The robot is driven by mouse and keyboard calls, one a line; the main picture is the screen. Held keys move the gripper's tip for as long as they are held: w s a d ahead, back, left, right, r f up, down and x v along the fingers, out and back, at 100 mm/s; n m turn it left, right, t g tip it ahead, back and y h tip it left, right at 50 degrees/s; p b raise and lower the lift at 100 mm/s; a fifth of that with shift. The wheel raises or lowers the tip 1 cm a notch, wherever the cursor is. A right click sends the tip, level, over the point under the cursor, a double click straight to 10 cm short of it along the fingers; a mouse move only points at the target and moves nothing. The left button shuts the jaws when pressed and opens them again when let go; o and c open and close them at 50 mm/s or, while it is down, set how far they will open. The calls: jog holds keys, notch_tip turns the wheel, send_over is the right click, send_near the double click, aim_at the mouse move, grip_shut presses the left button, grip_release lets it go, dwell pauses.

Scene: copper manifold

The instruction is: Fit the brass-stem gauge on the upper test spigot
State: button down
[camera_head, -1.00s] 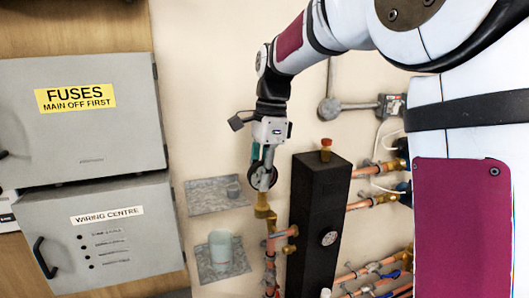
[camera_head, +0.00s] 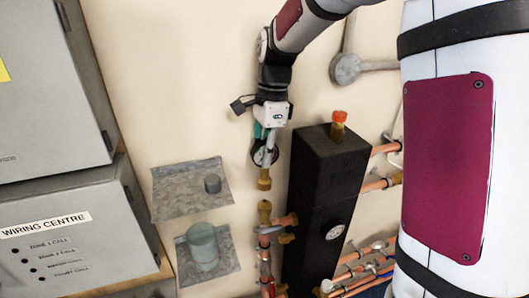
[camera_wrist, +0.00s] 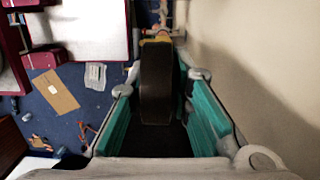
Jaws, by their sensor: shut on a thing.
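My gripper (camera_head: 268,140) is shut on the gauge (camera_head: 262,158), a dark round dial held between its teal pads. The gauge's brass stem (camera_head: 264,179) points down. In the wrist view the gauge (camera_wrist: 157,85) shows edge-on as a dark disc between the pads. The upper test spigot (camera_head: 264,208) is a brass fitting atop a vertical copper pipe. In the head view it lies below the stem, almost in line with it, with a visible gap between them. The depth offset between stem and spigot cannot be told.
A tall black cabinet (camera_head: 322,205) with its own dial and a red-capped fitting (camera_head: 338,124) stands close on the right. Copper pipes (camera_head: 360,270) run low right.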

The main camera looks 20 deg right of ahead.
aim_at(265, 175)
jog(key=shift+w+f+b, duration=0.1)
jog(key=shift+f+b, duration=0.2)
jog(key=shift+f, duration=0.6)
jog(key=shift+f+b, duration=0.5)
jog(key=shift+f, duration=0.9)
jog(key=shift+f, duration=0.95)
jog(key=c, duration=1.4)
grip_release()
jog(key=shift+o, duration=0.2)
jog(key=r, duration=0.4)
jog(key=d+r, duration=0.1)
jog(key=r, duration=0.7)
jog(key=shift+d, duration=0.25)
jog(key=shift+w+f, duration=0.1)
